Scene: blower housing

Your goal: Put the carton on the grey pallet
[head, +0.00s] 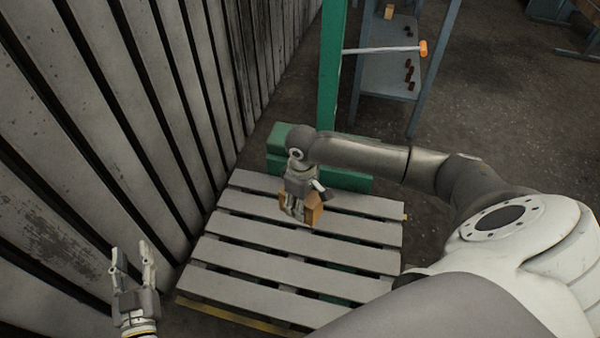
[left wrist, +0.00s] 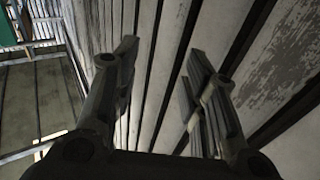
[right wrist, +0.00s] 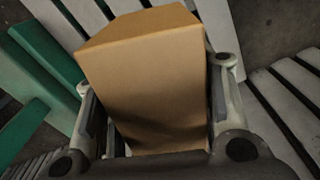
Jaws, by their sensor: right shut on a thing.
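The carton (head: 313,209) is a small brown box. My right gripper (head: 298,207) is shut on it, over the far part of the grey pallet (head: 290,258). In the right wrist view the carton (right wrist: 150,75) sits between both fingers of the right gripper (right wrist: 158,120). I cannot tell whether the carton's underside touches the slats. The grey pallet has several pale slats with dark gaps and lies on the floor. My left gripper (head: 133,262) is open and empty, left of the pallet; it also shows in the left wrist view (left wrist: 165,80).
A slatted grey wall (head: 130,110) runs along the left, close to my left gripper. A green post (head: 330,75) on a green base (head: 345,178) stands at the pallet's far edge. Behind it is a blue-grey rack (head: 390,75) with small parts. Dark floor is free at the right.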

